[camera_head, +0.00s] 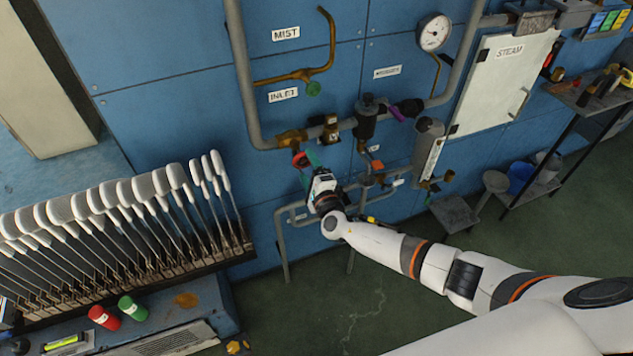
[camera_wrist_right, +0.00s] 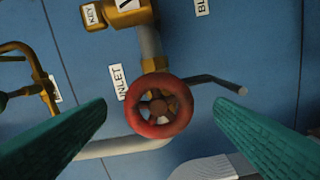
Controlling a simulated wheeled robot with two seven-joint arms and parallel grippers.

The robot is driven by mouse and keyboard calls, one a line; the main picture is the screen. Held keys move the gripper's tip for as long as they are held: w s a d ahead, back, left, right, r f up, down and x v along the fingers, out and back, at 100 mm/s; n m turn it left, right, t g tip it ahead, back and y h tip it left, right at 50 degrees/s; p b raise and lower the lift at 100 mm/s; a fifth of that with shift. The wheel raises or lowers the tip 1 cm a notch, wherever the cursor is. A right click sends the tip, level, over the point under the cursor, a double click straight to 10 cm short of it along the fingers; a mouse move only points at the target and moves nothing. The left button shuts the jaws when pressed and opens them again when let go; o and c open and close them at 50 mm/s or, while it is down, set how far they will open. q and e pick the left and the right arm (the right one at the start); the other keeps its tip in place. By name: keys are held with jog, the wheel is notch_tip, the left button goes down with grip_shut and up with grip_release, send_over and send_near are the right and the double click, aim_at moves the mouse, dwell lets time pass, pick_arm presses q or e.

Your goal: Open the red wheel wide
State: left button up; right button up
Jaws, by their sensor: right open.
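The red wheel (camera_wrist_right: 159,106) is a small round handwheel with spokes, in the middle of the right wrist view. It sits in front of a grey pipe and brass fitting, beside a label reading INLET. In the head view the red wheel (camera_head: 300,159) is small and partly hidden by my gripper. My right gripper (camera_head: 307,168) is open in front of it. In the right wrist view its two teal fingers (camera_wrist_right: 160,110) stand left and right of the wheel, with a visible gap on both sides. My left gripper is not in view.
Grey pipes, brass valves (camera_head: 291,138) and a dial gauge (camera_head: 434,32) are on the blue wall panel around the wheel. A bent dark rod (camera_wrist_right: 214,82) lies right of the wheel in the wrist view. A rack of white sock forms (camera_head: 110,205) stands at left.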

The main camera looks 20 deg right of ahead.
jog(key=s, duration=0.7)
jog(key=shift+d, duration=0.15)
jog(key=shift+f, duration=0.1)
